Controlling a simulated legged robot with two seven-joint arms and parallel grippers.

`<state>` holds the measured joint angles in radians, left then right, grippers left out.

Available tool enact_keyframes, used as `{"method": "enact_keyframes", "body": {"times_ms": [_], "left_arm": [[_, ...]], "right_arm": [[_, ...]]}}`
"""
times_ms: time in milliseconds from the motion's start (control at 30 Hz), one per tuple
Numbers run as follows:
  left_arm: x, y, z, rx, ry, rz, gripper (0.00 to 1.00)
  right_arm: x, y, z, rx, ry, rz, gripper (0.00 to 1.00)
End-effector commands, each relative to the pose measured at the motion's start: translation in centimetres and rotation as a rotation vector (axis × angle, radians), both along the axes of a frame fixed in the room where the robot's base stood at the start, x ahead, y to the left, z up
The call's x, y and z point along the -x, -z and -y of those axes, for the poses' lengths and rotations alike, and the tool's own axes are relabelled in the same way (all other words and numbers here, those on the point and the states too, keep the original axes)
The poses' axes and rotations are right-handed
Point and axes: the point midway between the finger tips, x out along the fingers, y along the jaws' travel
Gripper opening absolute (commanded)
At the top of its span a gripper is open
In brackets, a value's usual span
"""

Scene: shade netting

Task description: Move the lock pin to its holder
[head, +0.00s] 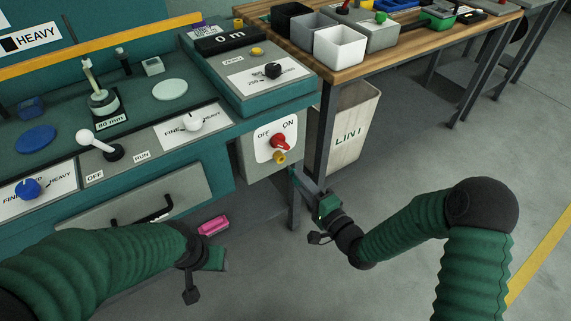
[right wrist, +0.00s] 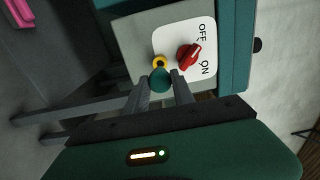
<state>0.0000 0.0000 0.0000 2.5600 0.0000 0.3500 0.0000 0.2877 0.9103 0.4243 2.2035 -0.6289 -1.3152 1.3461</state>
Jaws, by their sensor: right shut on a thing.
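My right gripper (head: 298,180) is below the switch box at the bench's right end. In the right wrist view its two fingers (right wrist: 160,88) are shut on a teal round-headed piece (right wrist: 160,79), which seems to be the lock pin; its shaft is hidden. A yellow round fitting (right wrist: 158,62) on the box face shows just beyond the teal head, beside the red OFF/ON switch (right wrist: 189,57). I cannot tell whether the held piece touches it. The fitting also shows in the head view (head: 279,157). My left gripper (head: 215,257) is low at the left, its fingers not distinguishable.
The teal bench (head: 190,91) has knobs, a lever and a drawer with a black handle (head: 155,213). A pink object (head: 213,225) lies low near my left gripper. A LINT bin (head: 350,128) stands under the wooden table (head: 385,55). The floor at right is clear.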

Motion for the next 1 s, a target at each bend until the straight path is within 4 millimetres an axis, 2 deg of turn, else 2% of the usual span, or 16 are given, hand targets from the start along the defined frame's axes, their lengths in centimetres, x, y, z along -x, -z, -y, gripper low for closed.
{"method": "enact_keyframes", "body": {"times_ms": [133,500,867,933,1000], "left_arm": [[0.0,-0.2,0.0,0.000,0.000,0.000,0.51],[0.0,-1.1,0.0,0.000,0.000,0.000,0.51],[0.0,-1.1,0.0,0.000,0.000,0.000,0.51],[0.0,-1.1,0.0,0.000,0.000,0.000,0.51],[0.0,-1.1,0.0,0.000,0.000,0.000,0.51]], "right_arm": [[0.3,-0.1,0.2,0.000,0.001,0.000,0.00],[3.0,-0.1,2.2,-0.001,0.001,-0.001,0.00],[3.3,0.1,2.5,-0.002,0.008,0.000,0.00],[3.3,0.4,3.5,-0.011,0.043,0.001,0.00],[3.4,0.9,5.4,-0.024,0.115,0.002,0.00]]}}
